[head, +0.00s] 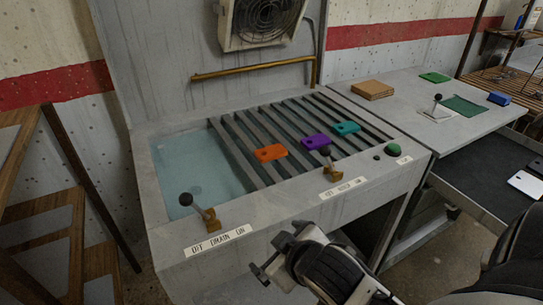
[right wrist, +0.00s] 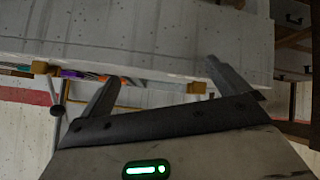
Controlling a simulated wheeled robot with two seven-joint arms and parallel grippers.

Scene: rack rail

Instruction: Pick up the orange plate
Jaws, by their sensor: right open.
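The orange plate (head: 271,153) lies flat on the dark slats of the rack (head: 247,146) over the basin, left of a purple plate (head: 316,141) and a teal plate (head: 346,128). A sliver of orange also shows behind a finger in the right wrist view (right wrist: 103,79). My right gripper (head: 279,250) is in front of the basin's front wall, below and nearer than the orange plate, and apart from it. In the right wrist view its two fingers (right wrist: 162,72) are spread with nothing between them. My left gripper is not in view.
Two knobbed levers, the drain lever (head: 201,213) and another (head: 327,160), rise from the basin's front edge. A green button (head: 393,150) is at its right. Water (head: 185,170) fills the left part. A side table (head: 400,97) holds a brown stack (head: 372,90) and small items.

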